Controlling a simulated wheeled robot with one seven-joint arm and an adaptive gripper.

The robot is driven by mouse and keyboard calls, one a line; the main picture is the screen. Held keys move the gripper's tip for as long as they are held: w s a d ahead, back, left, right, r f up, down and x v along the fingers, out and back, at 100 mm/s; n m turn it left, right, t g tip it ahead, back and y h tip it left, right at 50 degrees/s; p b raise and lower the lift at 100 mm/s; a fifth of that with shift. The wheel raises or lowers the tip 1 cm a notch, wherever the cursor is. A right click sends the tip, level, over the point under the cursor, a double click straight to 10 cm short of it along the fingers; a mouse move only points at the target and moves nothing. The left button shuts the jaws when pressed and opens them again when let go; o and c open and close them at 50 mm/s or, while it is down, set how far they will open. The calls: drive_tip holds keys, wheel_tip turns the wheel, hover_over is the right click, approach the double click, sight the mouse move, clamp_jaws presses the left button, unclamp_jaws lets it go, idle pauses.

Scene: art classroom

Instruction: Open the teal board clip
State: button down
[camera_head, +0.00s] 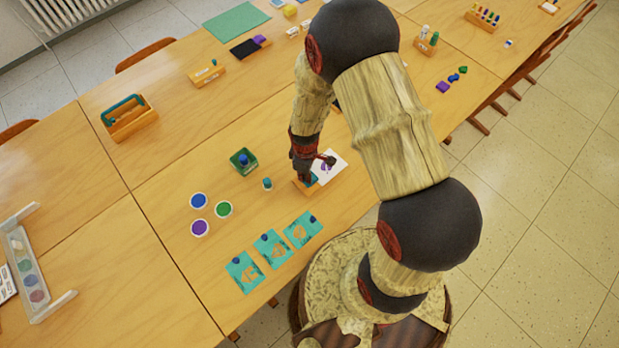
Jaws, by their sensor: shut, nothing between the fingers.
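The teal board clip (313,180) shows as a small teal patch at the left edge of a white sheet (334,172) with a purple mark. A small wooden board (301,187) shows beside it. My gripper (306,177) is shut, pointing down at the clip, with nothing seen in it. It hides much of the clip. I cannot tell whether the gripper touches the clip, or whether the clip is open or shut.
A small teal-capped jar (267,183) and a green box (243,161) stand to the left. Blue (198,201), green (223,209) and purple (200,228) round pots stand farther left. Three teal cards (273,249) lie in front. A wooden caddy (129,118) stands back left.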

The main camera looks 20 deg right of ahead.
drive_tip(key=shift+f+b, duration=0.45)
drive_tip(key=shift+f, duration=0.2)
drive_tip(key=shift+r, duration=0.15)
drive_tip(key=shift+r+p, duration=2.65)
drive_tip(key=shift+r, duration=0.8)
